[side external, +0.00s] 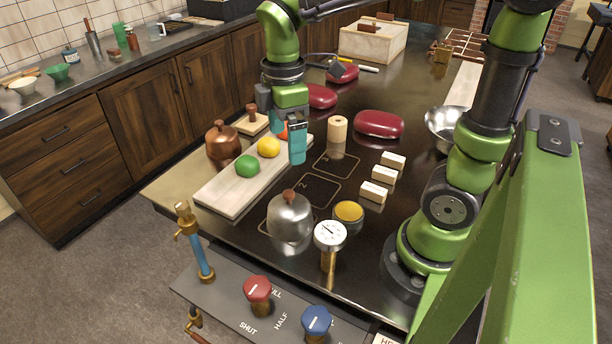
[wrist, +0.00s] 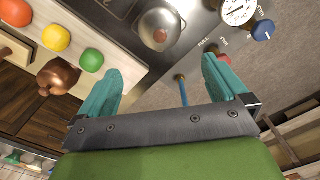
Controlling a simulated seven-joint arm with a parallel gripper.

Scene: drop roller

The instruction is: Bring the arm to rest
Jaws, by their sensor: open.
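My arm reaches in from the top of the side external view. My gripper (side external: 297,146) points down with teal fingers and hangs over the right part of a pale board, beside the fruit. In the wrist view my gripper (wrist: 164,76) has its two teal fingers wide apart with nothing between them. A pale wooden roller (side external: 337,129) stands on the dark counter to the right of the gripper, apart from it. The roller is not visible in the wrist view.
The board (side external: 234,201) carries a green fruit (side external: 247,166), a yellow fruit (side external: 269,147) and a partly hidden orange-red one (side external: 284,133). A copper pot (side external: 222,143), steel kettle (side external: 289,217), gauge (side external: 330,236), red cushions (side external: 379,124) and white blocks (side external: 384,175) stand around.

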